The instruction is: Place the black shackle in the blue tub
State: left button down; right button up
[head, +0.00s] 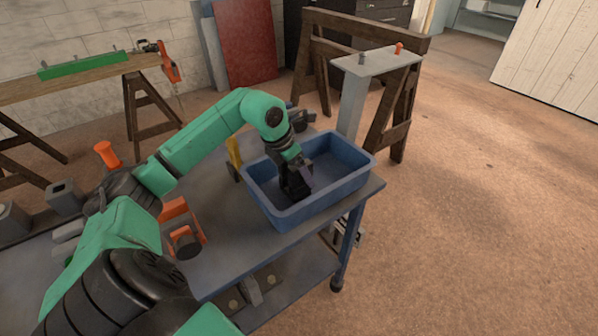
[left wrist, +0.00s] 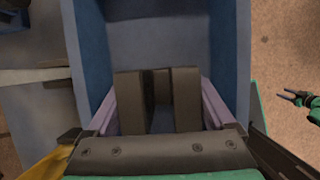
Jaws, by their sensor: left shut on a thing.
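The blue tub (head: 325,201) stands at the right end of the bench. My left gripper (head: 300,182) reaches down inside the tub's walls. In the left wrist view its two purplish fingers (left wrist: 160,112) are shut on the black shackle (left wrist: 187,100), which shows as two dark bars with a gap between them. The tub's blue floor and walls (left wrist: 90,45) lie around and beyond it. I cannot tell whether the shackle touches the tub floor. My right gripper (left wrist: 299,97) shows small at the right edge of the left wrist view, its jaws apart and empty.
The grey bench (head: 225,245) carries an orange clamp (head: 183,238) and a yellow tool (head: 233,152) left of the tub. Grey blocks (head: 62,197) stand at the far left. A sawhorse (head: 398,115) stands behind the tub. Open floor lies to the right.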

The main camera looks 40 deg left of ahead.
pick_arm(q)
jog(key=shift+w+f, duration=0.1)
jog(key=shift+f, duration=0.1)
pick_arm(e)
jog(key=shift+s, duration=0.1)
pick_arm(q)
jog(key=shift+c, duration=0.7)
grip_release()
jog(key=shift+f, duration=0.15)
jog(key=shift+o, duration=0.7)
jog(key=shift+r, duration=0.3)
jog(key=b+v, duration=0.1)
jog(key=v, duration=1.1)
pick_arm(e)
jog(key=shift+s+f, duration=0.2)
jog(key=shift+f, duration=0.4)
pick_arm(q)
jog(key=shift+f, duration=0.15)
